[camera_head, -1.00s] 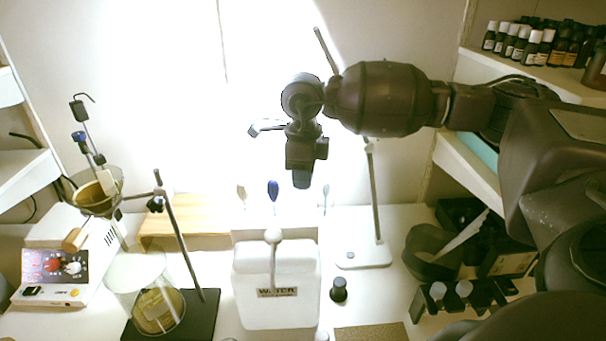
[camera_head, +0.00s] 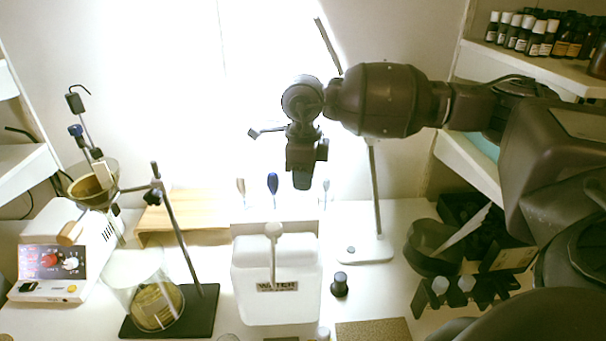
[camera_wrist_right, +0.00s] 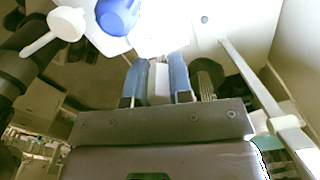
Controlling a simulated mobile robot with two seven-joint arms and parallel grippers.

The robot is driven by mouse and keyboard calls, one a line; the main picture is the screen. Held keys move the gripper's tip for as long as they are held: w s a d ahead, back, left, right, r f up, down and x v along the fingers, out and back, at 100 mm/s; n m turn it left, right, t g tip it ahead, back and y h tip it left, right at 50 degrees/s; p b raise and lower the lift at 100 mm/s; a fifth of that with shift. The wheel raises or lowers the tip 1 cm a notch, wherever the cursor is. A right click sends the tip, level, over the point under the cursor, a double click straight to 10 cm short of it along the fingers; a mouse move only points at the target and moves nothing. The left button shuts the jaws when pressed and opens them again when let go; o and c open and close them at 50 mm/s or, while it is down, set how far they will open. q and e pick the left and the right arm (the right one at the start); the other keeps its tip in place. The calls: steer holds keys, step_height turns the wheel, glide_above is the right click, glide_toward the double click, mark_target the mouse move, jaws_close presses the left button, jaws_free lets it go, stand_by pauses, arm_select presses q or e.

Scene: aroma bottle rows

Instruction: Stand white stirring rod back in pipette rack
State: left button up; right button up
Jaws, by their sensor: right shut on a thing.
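My right gripper (camera_head: 302,182) hangs fingers-down above and behind the white water jug, near the pipette rack. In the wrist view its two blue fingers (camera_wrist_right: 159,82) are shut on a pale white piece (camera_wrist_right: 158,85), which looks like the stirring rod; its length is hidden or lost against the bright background. The pale pipette rack (camera_head: 248,215) stands behind the jug, partly hidden by it. A blue-bulbed pipette (camera_head: 272,184) stands in it, with lighter-bulbed ones on both sides. The blue bulb (camera_wrist_right: 118,12) also shows in the wrist view. My left gripper is not in view.
The water jug (camera_head: 276,302) stands in front of the rack. A stand with a tall rod (camera_head: 375,190) is close on the right, and a clamp stand (camera_head: 172,228) is on the left. A small dark bottle (camera_head: 340,285) stands right of the jug.

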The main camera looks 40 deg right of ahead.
steer(key=o, duration=0.9)
steer(key=shift+r+p, duration=0.5)
steer(key=shift+r, duration=0.5)
steer(key=shift+r+p, duration=0.75)
steer(key=shift+r, duration=0.8)
